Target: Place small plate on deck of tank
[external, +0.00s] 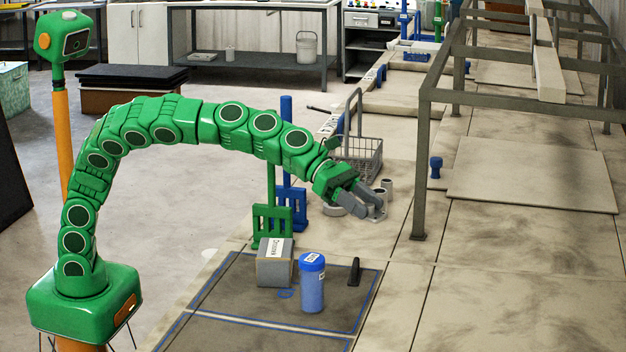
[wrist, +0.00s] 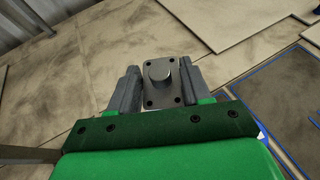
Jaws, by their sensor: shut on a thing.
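The small plate (wrist: 152,97) is grey metal, with corner holes and a short round post on top. My gripper (wrist: 160,78) is shut on it, with one finger on each side in the wrist view. In the external view my gripper (external: 358,203) is over the tank deck (external: 398,238), and the small plate (external: 377,212) shows partly at the fingertips. The deck is a pale, stained surface. I cannot tell whether the plate touches it. The plate's underside is hidden.
A wire basket (external: 360,158) and small grey cups (external: 387,186) stand just behind my gripper. A steel frame (external: 421,170) rises to the right. A blue bottle (external: 312,288), grey box (external: 275,268) and black handle (external: 354,272) are in front.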

